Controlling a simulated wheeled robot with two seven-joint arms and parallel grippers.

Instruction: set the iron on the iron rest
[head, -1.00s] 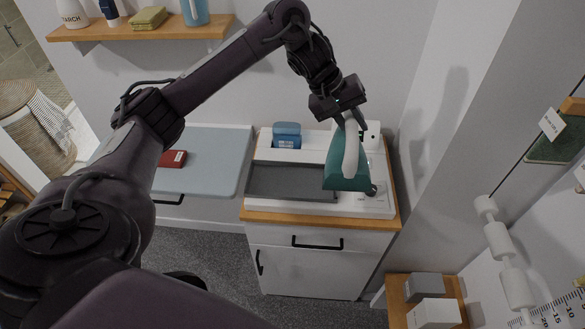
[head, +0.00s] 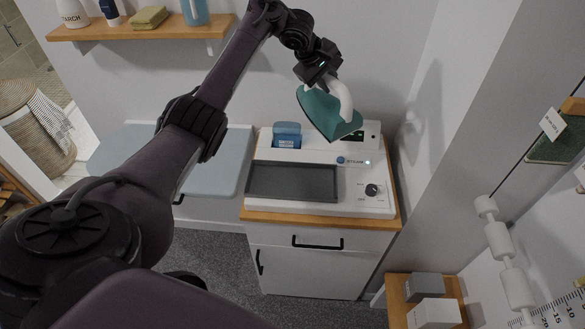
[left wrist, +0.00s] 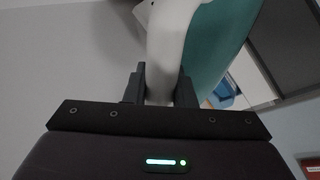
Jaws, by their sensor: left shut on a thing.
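The iron (head: 318,112) has a teal body and a white curved handle. My left gripper (head: 330,82) is shut on the handle and holds the iron tilted in the air above the white ironing station. In the left wrist view the handle (left wrist: 168,45) passes between the fingers of the left gripper (left wrist: 160,88), with the teal body behind it. The iron rest (head: 292,182), which looks like the dark grey recessed tray in the station, is empty. The iron is up and to the right of it, apart from it. My right gripper is not in view.
The white station (head: 350,205) has a blue tank (head: 287,135) at its back and a dark knob (head: 372,189) at right. A pale blue board (head: 228,165) lies to its left. A wooden shelf (head: 130,29) hangs on the wall, and another wall stands close at right.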

